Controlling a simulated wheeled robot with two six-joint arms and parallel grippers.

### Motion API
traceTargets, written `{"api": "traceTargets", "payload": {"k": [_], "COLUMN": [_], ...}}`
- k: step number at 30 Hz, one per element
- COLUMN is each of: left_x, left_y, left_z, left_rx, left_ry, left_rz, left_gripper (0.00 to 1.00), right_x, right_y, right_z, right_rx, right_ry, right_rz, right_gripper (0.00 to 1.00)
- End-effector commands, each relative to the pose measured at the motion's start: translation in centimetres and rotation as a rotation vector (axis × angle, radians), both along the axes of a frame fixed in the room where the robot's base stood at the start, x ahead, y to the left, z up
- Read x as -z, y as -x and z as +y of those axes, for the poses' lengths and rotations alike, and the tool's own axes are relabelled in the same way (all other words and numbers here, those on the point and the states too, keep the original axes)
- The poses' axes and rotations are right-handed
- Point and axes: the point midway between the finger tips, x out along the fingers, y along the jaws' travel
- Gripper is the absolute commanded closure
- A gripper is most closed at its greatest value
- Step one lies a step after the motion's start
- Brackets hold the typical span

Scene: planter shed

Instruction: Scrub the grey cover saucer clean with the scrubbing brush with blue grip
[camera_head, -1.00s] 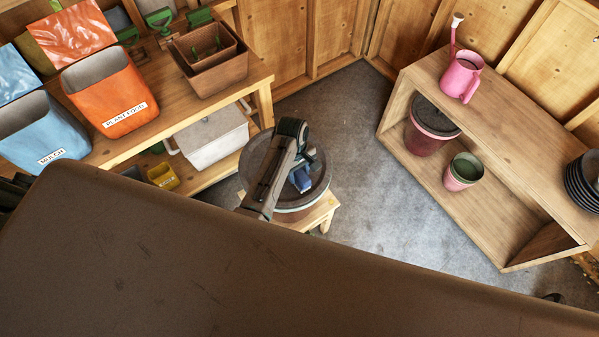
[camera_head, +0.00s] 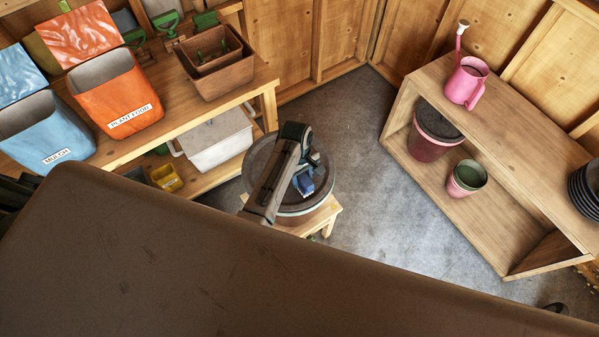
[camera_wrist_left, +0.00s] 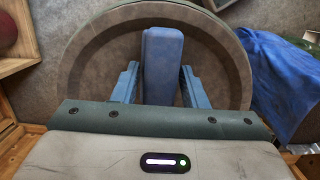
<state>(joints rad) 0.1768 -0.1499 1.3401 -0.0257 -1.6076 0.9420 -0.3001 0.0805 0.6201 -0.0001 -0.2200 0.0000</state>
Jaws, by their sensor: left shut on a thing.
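The grey cover saucer (camera_head: 262,158) is a round, shallow dish lying on top of a pot on a small wooden stool. In the left wrist view its rim (camera_wrist_left: 84,50) and brownish-grey inside fill the upper middle. My left gripper (camera_head: 304,178) is over the saucer, pointing down. It is shut on the scrubbing brush, whose blue grip (camera_wrist_left: 162,62) sits between the two blue fingers. The blue grip also shows in the head view (camera_head: 306,187), partly hidden by the gripper. The bristles are hidden, so I cannot tell whether they touch the saucer. My right gripper is not in view.
A wooden bench with an orange plant food bin (camera_head: 115,97), a blue mulch bin (camera_head: 45,130) and brown planters (camera_head: 222,75) stands at left. A low shelf (camera_head: 500,115) with a pink watering can (camera_head: 466,82) stands at right. Grey floor (camera_head: 365,190) between is clear.

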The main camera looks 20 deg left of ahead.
Motion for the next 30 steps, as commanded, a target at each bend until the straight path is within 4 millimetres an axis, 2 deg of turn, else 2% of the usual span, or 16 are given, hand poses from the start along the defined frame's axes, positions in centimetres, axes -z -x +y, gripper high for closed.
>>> {"api": "traceTargets", "payload": {"k": [13, 30], "left_x": [0.1, 0.0], "left_y": [0.3, -1.0], "left_z": [-0.3, 1.4], "left_rx": [0.000, 0.000], "left_ry": [-0.001, -0.001], "left_rz": [0.001, 0.001], "left_gripper": [0.88, 0.88], "right_x": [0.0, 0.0], "right_y": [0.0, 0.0], "right_z": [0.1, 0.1], "right_rx": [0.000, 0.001], "right_ry": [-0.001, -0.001], "right_rz": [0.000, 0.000], "right_gripper": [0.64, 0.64]}}
